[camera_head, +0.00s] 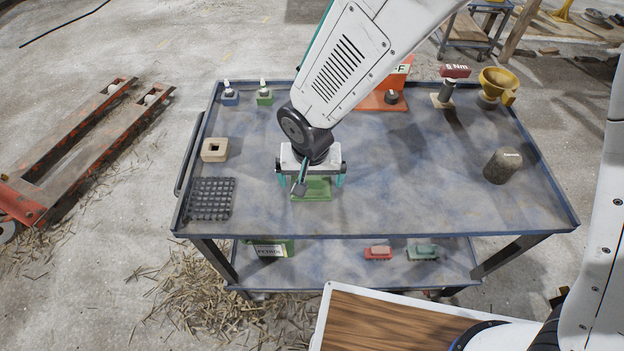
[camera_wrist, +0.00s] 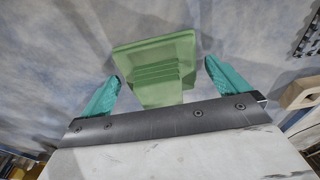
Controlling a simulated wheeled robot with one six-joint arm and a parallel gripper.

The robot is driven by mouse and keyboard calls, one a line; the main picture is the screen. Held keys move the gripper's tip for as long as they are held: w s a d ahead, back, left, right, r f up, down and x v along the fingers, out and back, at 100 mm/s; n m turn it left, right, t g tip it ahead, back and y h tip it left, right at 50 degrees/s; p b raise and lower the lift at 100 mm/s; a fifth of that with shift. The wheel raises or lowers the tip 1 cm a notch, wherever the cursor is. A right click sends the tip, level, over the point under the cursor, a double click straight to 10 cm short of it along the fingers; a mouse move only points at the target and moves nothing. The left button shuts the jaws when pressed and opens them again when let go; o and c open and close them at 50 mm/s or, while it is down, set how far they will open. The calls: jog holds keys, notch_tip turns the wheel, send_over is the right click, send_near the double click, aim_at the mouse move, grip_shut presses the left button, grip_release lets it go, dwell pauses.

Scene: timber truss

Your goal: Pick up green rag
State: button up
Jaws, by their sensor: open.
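The green rag (camera_head: 313,190) lies on the blue-grey top of the cart, left of its middle and close to the front edge. In the wrist view it is a light green folded piece (camera_wrist: 155,62) with stacked ridges on a wider flat base. My gripper (camera_head: 310,178) is right above the rag, pointing down. Its two teal fingers (camera_wrist: 160,88) are apart, one on each side of the rag, with a gap to it on both sides. Nothing is held. My arm hides part of the rag in the head view.
A black grid tray (camera_head: 211,199) and a beige block (camera_head: 215,150) stand to the left. A dark cylinder (camera_head: 502,166), a yellow funnel (camera_head: 499,82) and an orange stand (camera_head: 385,98) are right and behind. The cart top (camera_head: 420,190) right of the rag is clear.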

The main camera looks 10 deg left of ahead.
jog(key=c, duration=0.9)
jog(key=shift+r, duration=0.8)
notch_tip(320, 180, up, 2)
jog(key=shift+s+d+r, duration=0.1)
jog(key=shift+s, duration=0.05)
jog(key=s+d, duration=0.2)
jog(key=s, duration=0.2)
jog(key=s+d, duration=0.3)
jog(key=s, duration=0.2)
jog(key=s+d+r, duration=0.1)
jog(key=s+d, duration=0.1)
jog(key=s, duration=0.2)
jog(key=shift+s+d+r, duration=0.1)
jog(key=shift+s+d, duration=0.2)
jog(key=shift+o, duration=0.4)
